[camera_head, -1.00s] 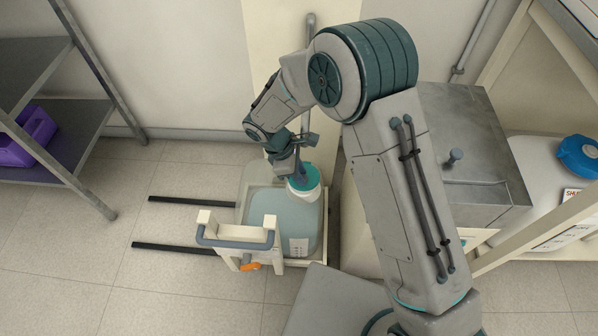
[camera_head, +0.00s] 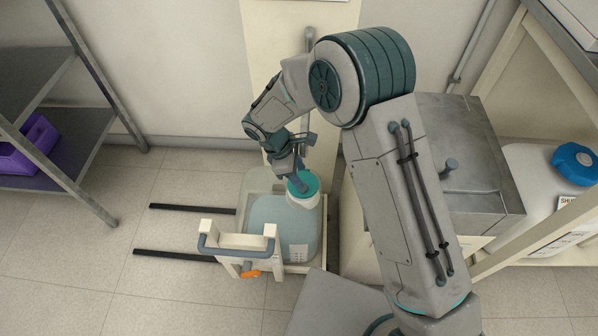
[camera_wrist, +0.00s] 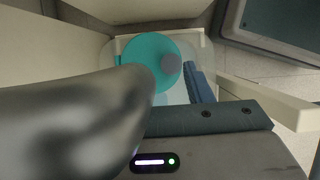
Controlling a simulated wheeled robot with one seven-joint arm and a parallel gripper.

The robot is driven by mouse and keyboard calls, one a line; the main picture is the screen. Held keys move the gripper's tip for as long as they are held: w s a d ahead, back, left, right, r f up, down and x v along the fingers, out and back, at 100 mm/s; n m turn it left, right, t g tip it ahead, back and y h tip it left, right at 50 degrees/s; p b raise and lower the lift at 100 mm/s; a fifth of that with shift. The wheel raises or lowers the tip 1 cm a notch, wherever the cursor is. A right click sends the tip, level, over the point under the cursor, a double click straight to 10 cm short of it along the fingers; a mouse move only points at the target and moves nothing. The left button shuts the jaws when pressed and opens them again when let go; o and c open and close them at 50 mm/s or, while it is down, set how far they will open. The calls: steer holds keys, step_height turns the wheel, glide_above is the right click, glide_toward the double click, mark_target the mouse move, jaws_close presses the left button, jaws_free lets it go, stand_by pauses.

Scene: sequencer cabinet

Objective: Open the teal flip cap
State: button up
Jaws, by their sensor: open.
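The teal flip cap (camera_head: 304,184) sits on the neck of a large translucent bottle (camera_head: 275,222), which stands in a cream wheeled cart (camera_head: 248,242). In the wrist view the teal cap (camera_wrist: 146,48) shows as a round disc with a grey round spot on its right side. It looks closed. My gripper (camera_head: 298,182) is right at the cap, over its left side in the head view. The jaws are open and nothing is held. In the wrist view a large blurred dark finger hides the lower left of the cap. Whether a finger touches the cap cannot be told.
A grey metal box (camera_head: 468,150) stands right of my arm. A white container with a blue cap (camera_head: 574,163) is at far right. A grey shelf (camera_head: 75,150) with a purple item (camera_head: 30,145) is at left. Floor between shelf and cart is clear, with two dark rails (camera_head: 190,208).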

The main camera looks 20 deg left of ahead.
steer(key=p+v, duration=0.3)
steer(key=v, duration=1)
